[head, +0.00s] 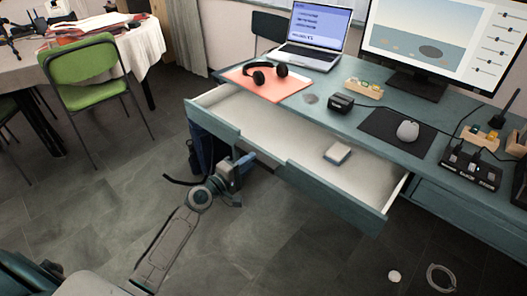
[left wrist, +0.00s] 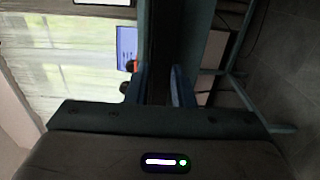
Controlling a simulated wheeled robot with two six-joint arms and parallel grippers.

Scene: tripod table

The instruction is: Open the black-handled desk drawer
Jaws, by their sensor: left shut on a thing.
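The teal desk drawer (head: 340,195) is pulled well out from the desk, its pale inside showing. A small blue-and-white box (head: 337,154) lies in it. My left gripper (head: 243,161) is at the drawer's front, left of its middle, and hides the handle in the head view. In the left wrist view its two bluish fingers (left wrist: 159,90) close on a dark upright strip, which appears to be the black handle; its outline is too dark to tell clearly. My right gripper is not in view.
The teal desk (head: 307,111) carries a laptop (head: 315,30), headphones (head: 264,73), a monitor (head: 440,40) and a mouse (head: 407,130). A green chair (head: 85,64) stands back left. Open floor (head: 110,215) lies left of my arm; a ring (head: 441,279) lies at lower right.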

